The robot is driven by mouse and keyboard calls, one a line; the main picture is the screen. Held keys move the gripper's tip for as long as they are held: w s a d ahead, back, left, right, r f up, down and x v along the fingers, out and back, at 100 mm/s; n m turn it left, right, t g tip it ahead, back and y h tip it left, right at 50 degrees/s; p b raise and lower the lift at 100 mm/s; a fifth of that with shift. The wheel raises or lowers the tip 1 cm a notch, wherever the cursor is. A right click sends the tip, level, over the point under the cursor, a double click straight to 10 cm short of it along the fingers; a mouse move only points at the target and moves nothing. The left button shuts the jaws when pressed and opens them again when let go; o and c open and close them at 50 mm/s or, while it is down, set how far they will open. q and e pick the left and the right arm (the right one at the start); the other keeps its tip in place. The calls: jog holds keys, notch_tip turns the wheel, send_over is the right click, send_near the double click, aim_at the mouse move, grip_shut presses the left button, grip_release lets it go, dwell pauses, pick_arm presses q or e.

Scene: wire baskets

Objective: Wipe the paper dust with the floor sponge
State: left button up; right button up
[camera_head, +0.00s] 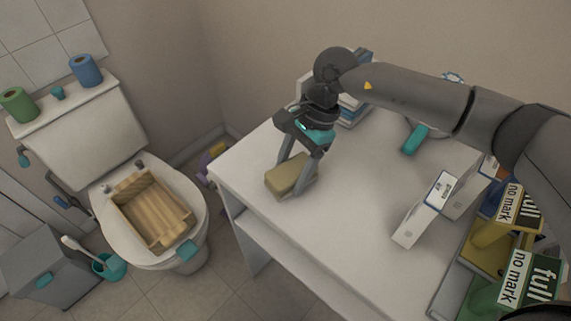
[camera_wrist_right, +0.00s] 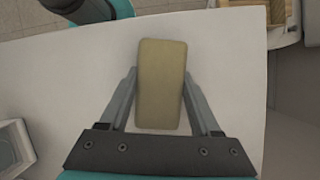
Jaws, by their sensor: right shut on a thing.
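A tan block-shaped sponge (camera_head: 284,179) is between the fingers of my right gripper (camera_head: 293,180), over the left part of the white table (camera_head: 240,172). In the right wrist view the sponge (camera_wrist_right: 161,85) stands upright in the picture, with a finger of the right gripper (camera_wrist_right: 161,100) against each side. The gripper is shut on it. I cannot tell whether the sponge touches the tabletop. No paper dust can be made out in either view. My left gripper is not in view.
A toilet (camera_head: 90,120) with a wooden basket (camera_head: 150,211) on it stands left of the table. A grey bin (camera_head: 45,270) and a toilet brush (camera_head: 105,264) stand on the floor. White boxes (camera_head: 428,210) and labelled cartons (camera_head: 527,275) are at the right. The table's front middle is clear.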

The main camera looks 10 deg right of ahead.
aim_at(339, 192)
jog(key=shift+s+d+p, duration=0.35)
jog(key=shift+s+d, duration=0.95)
jog(key=shift+s, duration=0.3)
jog(key=shift+s+d, duration=0.15)
jog(key=shift+s, duration=0.05)
jog(key=shift+s+d, duration=0.7)
jog(key=shift+s, duration=0.25)
jog(key=shift+s+d, duration=0.7)
jog(key=shift+s, duration=0.2)
jog(key=shift+w, duration=0.1)
jog(key=shift+w+d+f+b, duration=0.1)
jog(key=shift+w+d+b, duration=0.35)
jog(key=shift+w+d, duration=0.35)
jog(key=shift+w+d+b, duration=0.4)
jog(key=shift+w+d, duration=0.15)
jog(key=shift+d, duration=0.4)
jog(key=shift+w+d+b, duration=0.3)
jog(key=shift+w+d, duration=0.15)
jog(key=shift+d, duration=0.15)
